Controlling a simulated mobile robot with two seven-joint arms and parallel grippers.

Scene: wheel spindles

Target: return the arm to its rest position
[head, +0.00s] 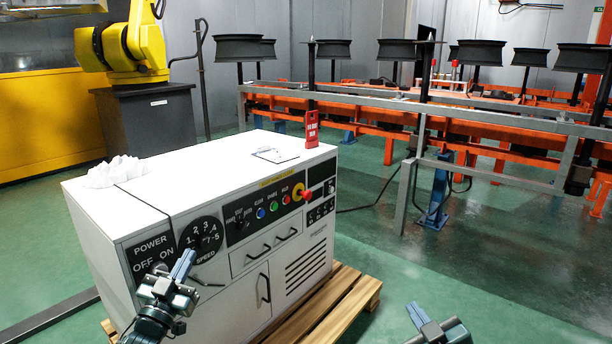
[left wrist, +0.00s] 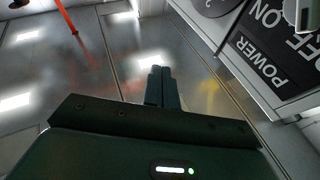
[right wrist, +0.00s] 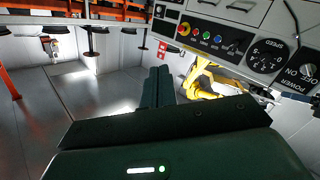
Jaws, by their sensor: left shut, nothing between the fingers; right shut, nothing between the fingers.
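My left gripper (head: 184,262) is in front of the white control cabinet (head: 215,290), close to the speed dial (head: 201,238) and the power panel (head: 152,252) in the head view. Its fingers are together with nothing between them, as the left wrist view (left wrist: 162,88) also shows. Whether it touches the cabinet cannot be told. My right gripper (head: 415,314) is low at the bottom edge of the head view, right of the wooden pallet, apart from the cabinet. Its fingers are together and empty in the right wrist view (right wrist: 158,86).
The cabinet stands on a wooden pallet (head: 345,300). Its top holds a red tag (head: 312,129), a clipboard (head: 275,155) and a crumpled white pile (head: 117,171). A grey-railed orange conveyor (head: 480,130) with dark wheels is behind right. A yellow robot arm (head: 135,40) stands back left. Green floor is clear right.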

